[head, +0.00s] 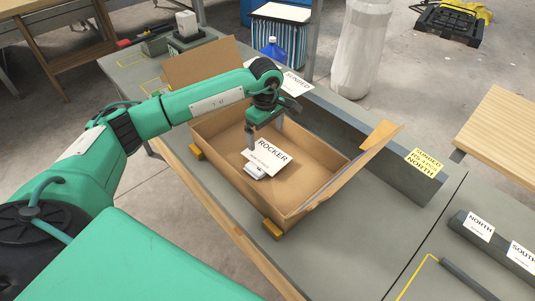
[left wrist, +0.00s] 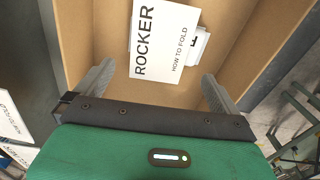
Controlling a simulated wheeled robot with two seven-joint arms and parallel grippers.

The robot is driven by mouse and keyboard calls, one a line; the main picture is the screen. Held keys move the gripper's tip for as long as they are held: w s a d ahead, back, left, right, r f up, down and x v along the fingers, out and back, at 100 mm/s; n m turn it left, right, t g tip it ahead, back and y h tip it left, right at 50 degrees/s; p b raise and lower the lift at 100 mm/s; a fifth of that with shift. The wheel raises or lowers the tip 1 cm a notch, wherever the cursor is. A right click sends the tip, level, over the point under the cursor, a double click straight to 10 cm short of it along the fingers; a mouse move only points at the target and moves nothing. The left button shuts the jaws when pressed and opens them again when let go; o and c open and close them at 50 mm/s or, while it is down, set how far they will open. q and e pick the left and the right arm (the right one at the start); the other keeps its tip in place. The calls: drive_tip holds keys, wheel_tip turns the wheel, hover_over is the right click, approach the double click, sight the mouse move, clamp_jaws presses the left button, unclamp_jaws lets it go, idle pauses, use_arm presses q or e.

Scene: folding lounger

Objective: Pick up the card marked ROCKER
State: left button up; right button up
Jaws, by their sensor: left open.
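The white card marked ROCKER (head: 268,156) lies inside an open cardboard box (head: 315,176), on top of other white cards or papers (head: 256,171). In the left wrist view the ROCKER card (left wrist: 162,38) also reads HOW TO FOLD and shows ahead of the fingers, with white paper (left wrist: 200,42) sticking out from beneath it. My left gripper (head: 264,142) reaches down into the box at the card's upper left side. In the left wrist view its two fingers (left wrist: 155,85) are apart with nothing between them. My right gripper is in neither view.
The box stands on a grey bench (head: 352,228) with its flaps raised, one flap (head: 378,138) at the right. A grey ledge (head: 378,145) runs behind it, bearing a yellow NORTH label (head: 424,162). A card holder with NORTH (head: 480,226) and SOUTH cards stands at right.

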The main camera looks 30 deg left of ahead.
sight(266, 155)
use_arm(q)
wheel_tip(266, 155, down, 2)
drive_tip(key=shift+f, duration=0.1)
drive_tip(key=shift+s+d+f+p, duration=0.1)
drive_tip(key=shift+f+p, duration=0.3)
wheel_tip(266, 155, down, 4)
drive_tip(key=shift+d+r+p, duration=0.1)
drive_tip(key=shift+r+p, duration=0.05)
drive_tip(key=shift+p, duration=0.6)
drive_tip(key=shift+f, duration=0.45)
drive_tip(key=c, duration=0.7)
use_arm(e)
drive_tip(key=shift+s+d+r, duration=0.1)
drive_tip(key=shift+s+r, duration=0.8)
